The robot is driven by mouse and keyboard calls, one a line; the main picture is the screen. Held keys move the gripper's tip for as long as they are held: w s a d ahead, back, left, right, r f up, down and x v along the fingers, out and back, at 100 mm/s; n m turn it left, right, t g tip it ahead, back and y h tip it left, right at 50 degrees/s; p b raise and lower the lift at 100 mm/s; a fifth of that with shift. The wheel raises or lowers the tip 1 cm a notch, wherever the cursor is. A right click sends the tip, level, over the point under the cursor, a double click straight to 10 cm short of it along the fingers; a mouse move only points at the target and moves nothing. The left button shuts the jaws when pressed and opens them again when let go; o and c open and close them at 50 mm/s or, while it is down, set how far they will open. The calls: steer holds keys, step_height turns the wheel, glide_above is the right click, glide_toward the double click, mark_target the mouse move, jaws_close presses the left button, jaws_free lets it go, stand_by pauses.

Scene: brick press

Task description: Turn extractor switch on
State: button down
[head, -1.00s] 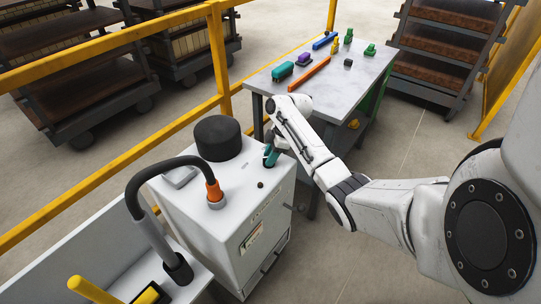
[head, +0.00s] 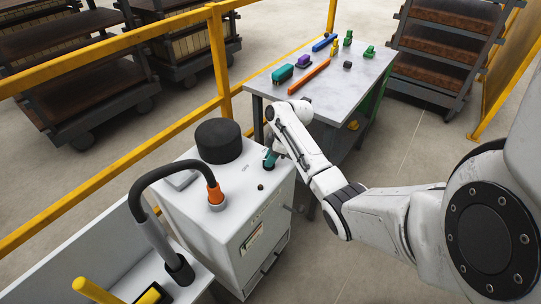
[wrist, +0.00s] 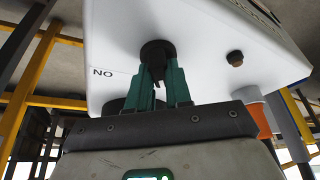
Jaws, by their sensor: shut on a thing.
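The extractor is a white box-shaped machine (head: 205,185) with a black round cap on top. Its switch is a dark round knob (wrist: 157,50) on the white top face, seen close up in the wrist view. A label reading ON upside down is printed to the left of the knob there. My gripper (wrist: 164,80) has teal fingers, closed on the knob from both sides. In the head view my gripper (head: 269,161) is at the far right edge of the extractor's top, where the fingers and hand largely hide the knob. The knob's pointing direction is not clear.
A thick black hose with an orange collar (head: 215,194) rises from the extractor's top. A small dark button (head: 261,187) is near my gripper. Behind stands a grey table (head: 345,80) with coloured parts. A yellow railing (head: 110,145) runs along the left.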

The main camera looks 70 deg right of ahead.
steer(key=m+p, duration=0.1)
steer(key=m+h+p, duration=0.1)
steer(key=m, duration=0.1)
steer(key=m+p, duration=0.1)
steer(key=shift+a+m+h, duration=0.25)
steer(key=shift+m+h, duration=0.05)
steer(key=m+h+p, duration=0.1)
steer(key=m+p, duration=0.1)
steer(key=m, duration=0.1)
steer(key=shift+a+f+m, duration=0.1)
steer(key=shift+m, duration=0.2)
steer(key=m+h, duration=0.1)
steer(key=m, duration=0.3)
steer(key=shift+a+f+g+h+p, duration=0.1)
steer(key=shift+g+h+p, duration=0.3)
steer(key=shift+m+g+h, duration=0.4)
steer(key=shift+m+g, duration=0.1)
steer(key=shift+m, duration=1.6)
steer(key=c, duration=1)
jaws_free()
steer(key=shift+w, duration=0.1)
steer(key=shift+c, duration=0.2)
steer(key=shift+r, duration=0.55)
steer(key=v, duration=0.9)
steer(key=shift+a+r, duration=0.3)
